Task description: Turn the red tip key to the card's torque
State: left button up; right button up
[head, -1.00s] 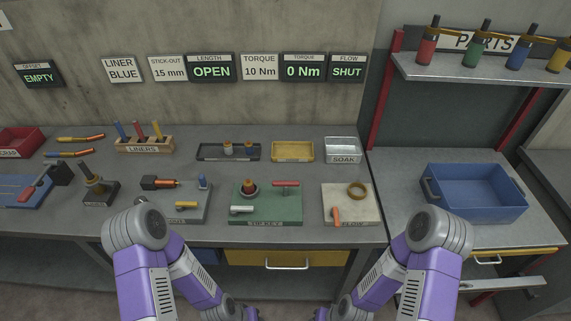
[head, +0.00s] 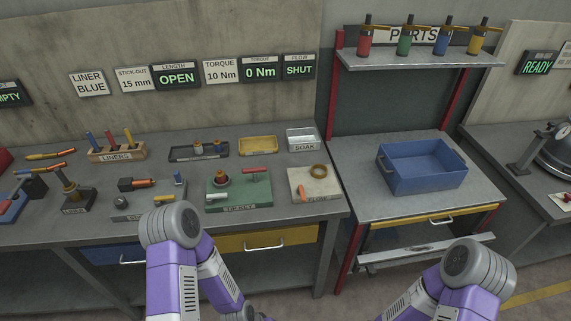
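The tip key is a red-handled bar (head: 257,169) on a green block labelled TIP KEY (head: 240,196), on the grey bench. A round copper-coloured fitting (head: 221,179) and a pale-handled tool (head: 217,196) are on the same block. The torque card (head: 221,71) on the wall reads 10 Nm. The torque display (head: 261,68) beside it reads 0 Nm in green. Both my arms show only as grey elbows and purple links at the bottom of the head view. Neither gripper shows, and nothing of mine touches the key.
A FLOW plate (head: 315,185) with a brass ring stands right of the green block. A grey block (head: 147,203) stands left of it. A blue bin (head: 423,168) sits on the right bench under the parts shelf (head: 420,56). The bench's front strip is mostly clear.

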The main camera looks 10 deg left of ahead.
aim_at(253, 170)
jog(key=z, duration=0.1)
jog(key=i, duration=0.75)
jog(key=u, duration=1.7)
